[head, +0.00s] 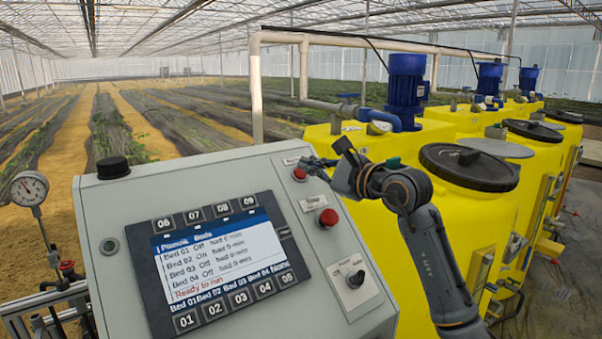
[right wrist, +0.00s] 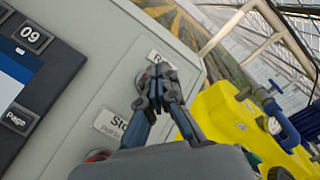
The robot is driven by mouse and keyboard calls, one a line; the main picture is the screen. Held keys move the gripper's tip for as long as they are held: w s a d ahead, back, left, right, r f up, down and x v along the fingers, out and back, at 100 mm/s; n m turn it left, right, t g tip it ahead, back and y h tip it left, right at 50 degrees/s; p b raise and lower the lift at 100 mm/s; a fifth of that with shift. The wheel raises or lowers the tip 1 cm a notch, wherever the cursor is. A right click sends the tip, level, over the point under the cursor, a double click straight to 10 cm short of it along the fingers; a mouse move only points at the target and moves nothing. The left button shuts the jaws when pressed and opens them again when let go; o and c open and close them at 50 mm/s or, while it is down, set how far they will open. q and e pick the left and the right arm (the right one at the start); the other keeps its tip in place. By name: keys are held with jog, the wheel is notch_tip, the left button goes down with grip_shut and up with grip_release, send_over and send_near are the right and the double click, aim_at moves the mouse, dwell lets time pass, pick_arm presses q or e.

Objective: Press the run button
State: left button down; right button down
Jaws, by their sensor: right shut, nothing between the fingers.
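The run button (head: 299,174) is the small, reddish top button on the right side of the grey control panel (head: 140,208). My right gripper (head: 312,164) is shut and empty, with its fingertips right by this button. In the right wrist view the closed fingertips (right wrist: 158,78) cover most of the button, below a label (right wrist: 155,57) starting with R. I cannot tell whether they touch it. The larger red stop button (head: 328,217) is lower on the panel, and its edge shows in the right wrist view (right wrist: 97,156). My left gripper is out of view.
A screen (head: 215,255) with numbered keys fills the panel's middle, with a red status line. A black selector knob (head: 355,279) sits at the lower right and a black cap (head: 112,167) on top. Yellow tanks (head: 470,215) with blue motors (head: 406,88) stand behind my right arm.

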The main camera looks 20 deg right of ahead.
jog(key=shift+w+f, duration=0.1)
jog(key=shift+f, duration=0.05)
jog(key=shift+w+a+f+b, duration=0.1)
jog(key=shift+w+f+b, duration=0.1)
jog(key=shift+b, duration=0.1)
jog(key=shift+w+a+f+b, duration=0.1)
jog(key=shift+w+f+b, duration=0.1)
jog(key=shift+f+b, duration=0.1)
dwell(0.9)
jog(key=shift+r, duration=0.1)
jog(key=shift+s+d+r, duration=0.2)
jog(key=shift+s+r, duration=0.25)
jog(key=shift+r, duration=0.05)
dwell(0.4)
jog(key=shift+s+d+r+p, duration=0.15)
jog(key=shift+s+r+p, duration=0.15)
jog(key=shift+r, duration=0.2)
jog(key=s+r, duration=0.1)
jog(key=s+d+r, duration=0.1)
jog(key=shift+s+r+p, duration=0.3)
jog(key=shift+r, duration=0.05)
